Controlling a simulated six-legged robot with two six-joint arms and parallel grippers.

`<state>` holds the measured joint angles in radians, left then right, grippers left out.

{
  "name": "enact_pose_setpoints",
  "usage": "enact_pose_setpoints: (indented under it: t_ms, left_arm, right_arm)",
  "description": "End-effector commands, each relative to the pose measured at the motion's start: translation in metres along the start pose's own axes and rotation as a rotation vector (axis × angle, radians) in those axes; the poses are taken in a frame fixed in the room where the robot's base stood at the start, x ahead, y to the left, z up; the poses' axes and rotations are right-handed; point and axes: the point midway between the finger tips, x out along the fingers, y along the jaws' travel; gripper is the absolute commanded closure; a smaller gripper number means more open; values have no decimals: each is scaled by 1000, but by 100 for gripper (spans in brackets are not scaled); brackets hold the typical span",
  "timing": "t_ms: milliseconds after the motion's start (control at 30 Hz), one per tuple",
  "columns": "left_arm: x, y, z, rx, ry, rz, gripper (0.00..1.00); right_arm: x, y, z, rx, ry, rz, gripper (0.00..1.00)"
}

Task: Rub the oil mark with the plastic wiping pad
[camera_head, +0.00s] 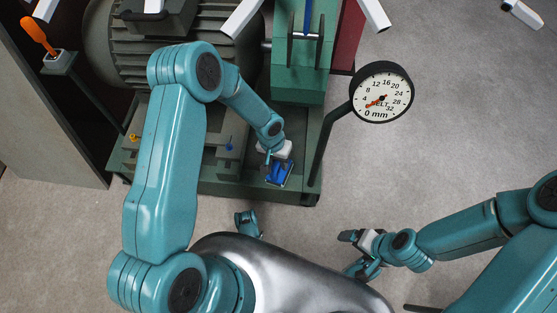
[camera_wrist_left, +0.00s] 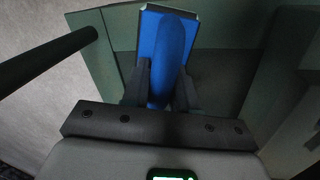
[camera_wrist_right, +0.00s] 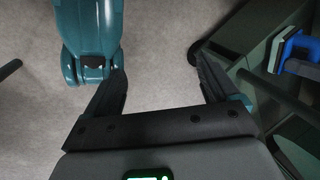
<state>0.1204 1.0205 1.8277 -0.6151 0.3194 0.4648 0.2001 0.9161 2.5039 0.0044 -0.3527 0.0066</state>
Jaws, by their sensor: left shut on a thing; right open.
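The plastic wiping pad (camera_head: 280,173) is blue, with a flat base and a raised grip. In the head view it is at the front right of the green machine base. My left gripper (camera_head: 273,157) is shut on the grip. The left wrist view shows the pad (camera_wrist_left: 168,45) between the two dark fingers (camera_wrist_left: 161,85). I cannot tell whether the pad touches the surface. I see no oil mark; the pad or arm may hide it. My right gripper (camera_head: 350,253) is open and empty, low over the floor. Its spread fingers (camera_wrist_right: 158,80) show in the right wrist view.
The green machine base (camera_head: 250,188) carries a large ribbed motor (camera_head: 180,45) and a green housing (camera_head: 300,75). A round dial gauge (camera_head: 381,92) on a dark post stands right of the pad. An orange-handled tool (camera_head: 38,34) sits at the upper left.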

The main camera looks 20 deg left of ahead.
Motion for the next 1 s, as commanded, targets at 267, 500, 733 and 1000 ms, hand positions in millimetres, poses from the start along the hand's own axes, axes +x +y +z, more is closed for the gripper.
enact_pose_setpoints:
  t_ms: [267,500,733,1000]
  left_arm:
    - [0,0,1,0,-2,-1,100]
    - [-2,-1,-5,-1,-1,-2,100]
    - [-2,-6,-19,-1,-1,-2,100]
    - [-2,-6,-21,-1,-2,-1,100]
  right_arm:
    - [4,2,-2,1,5,0,0]
    - [0,0,-3,0,8,0,0]
    - [-8,-3,-2,0,6,0,0]
    - [-8,-3,-2,-1,5,0,0]
